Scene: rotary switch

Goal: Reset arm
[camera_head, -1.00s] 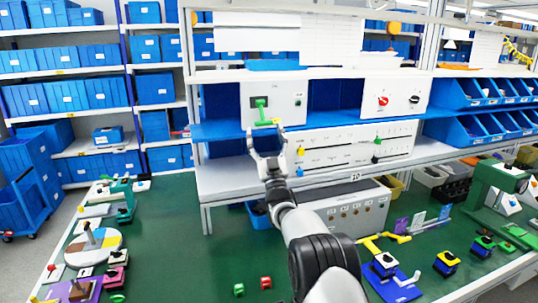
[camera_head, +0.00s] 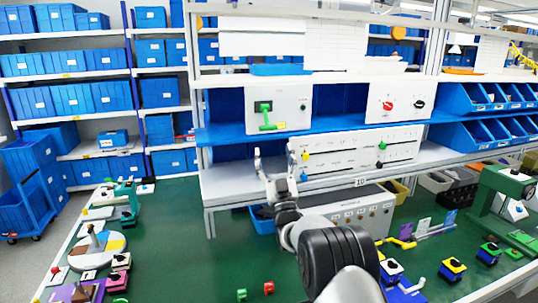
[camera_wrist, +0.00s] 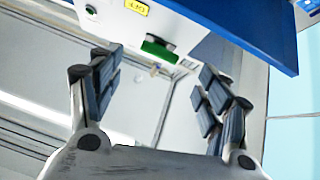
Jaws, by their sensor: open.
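My gripper (camera_head: 274,155) is open and empty, raised in front of the grey shelf of the bench. It is below the white switch box (camera_head: 291,101) with the green lever (camera_head: 267,117) and apart from it. In the wrist view the two dark-padded fingers of my gripper (camera_wrist: 162,70) are spread wide. The green lever (camera_wrist: 158,50) shows beyond and between them, touching neither finger. The white box with a red rotary knob (camera_head: 388,103) and a black rotary knob (camera_head: 420,104) stands to the right.
A white panel with small coloured sliders (camera_head: 345,149) sits on the shelf right of my gripper. The blue shelf board (camera_head: 225,133) is above it. A grey box (camera_head: 350,212) stands below. Small coloured parts lie on both sides of the green bench top (camera_head: 180,240).

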